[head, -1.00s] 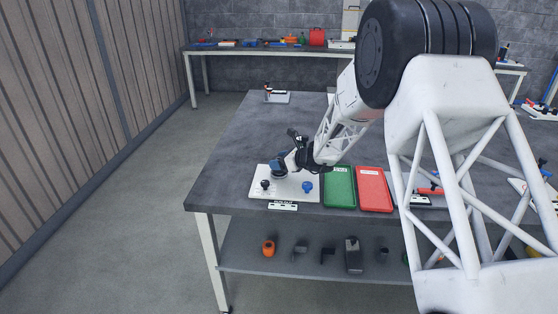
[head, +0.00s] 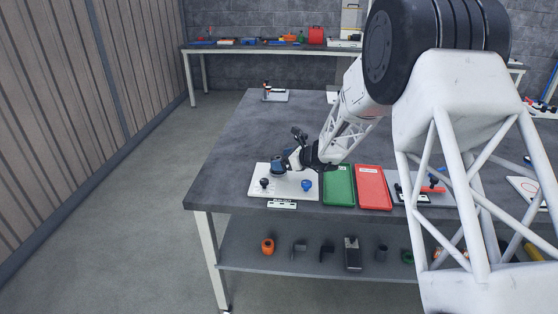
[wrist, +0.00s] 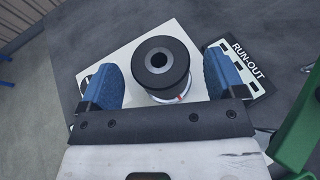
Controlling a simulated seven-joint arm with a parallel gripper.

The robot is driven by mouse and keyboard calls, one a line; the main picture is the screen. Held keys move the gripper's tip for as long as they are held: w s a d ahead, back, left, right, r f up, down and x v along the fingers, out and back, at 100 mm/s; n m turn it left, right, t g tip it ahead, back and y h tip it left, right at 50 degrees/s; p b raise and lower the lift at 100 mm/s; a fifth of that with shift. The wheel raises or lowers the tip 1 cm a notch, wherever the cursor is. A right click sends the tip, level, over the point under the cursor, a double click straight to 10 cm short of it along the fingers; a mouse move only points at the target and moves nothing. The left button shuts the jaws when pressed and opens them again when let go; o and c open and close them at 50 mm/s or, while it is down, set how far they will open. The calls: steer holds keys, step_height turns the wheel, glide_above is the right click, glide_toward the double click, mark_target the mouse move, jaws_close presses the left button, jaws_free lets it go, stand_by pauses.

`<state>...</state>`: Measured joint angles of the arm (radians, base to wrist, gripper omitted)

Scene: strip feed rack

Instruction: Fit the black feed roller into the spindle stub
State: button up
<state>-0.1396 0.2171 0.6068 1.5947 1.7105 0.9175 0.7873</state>
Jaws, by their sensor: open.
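The black feed roller (wrist: 162,81) is upright in the wrist view, with a round bore and a grey ring in its top face. A pale collar with a red mark shows just under it; whether the roller is fully down on the spindle stub cannot be told, as the stub is hidden. My gripper (wrist: 162,85) is open, its blue fingers standing on either side of the roller with visible gaps.
A green tray (head: 339,187) and a red tray (head: 373,188) are to the right.

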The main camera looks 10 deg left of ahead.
steer(key=shift+v, duration=2.8)
steer(key=shift+r, duration=0.1)
steer(key=s+d+r+n+g+h, duration=0.1)
steer(key=s+d+r+n, duration=0.3)
steer(key=s, duration=0.5)
steer(key=s+d+r+n+g+h, duration=0.1)
steer(key=s+r+n+g+h, duration=0.1)
steer(key=s+r+n, duration=0.35)
steer(key=s+d+r+n+g+h, duration=0.1)
steer(key=s+d+r+n, duration=0.2)
steer(key=s+r, duration=0.55)
steer(key=s+d+n+h, duration=0.3)
steer(key=s+d, duration=0.1)
steer(key=s, duration=0.6)
steer(key=s+d+n+h, duration=0.2)
steer(key=s+d, duration=0.3)
steer(key=s, duration=0.6)
steer(key=s+d+n+t+h, duration=0.1)
steer(key=s+d+n+h, duration=0.2)
steer(key=s, duration=0.7)
steer(key=shift+s+d+f+n+h, duration=0.3)
steer(key=shift+d+f+n, duration=0.1)
steer(key=shift+d+n, duration=0.6)
steer(key=shift+w, duration=0.1)
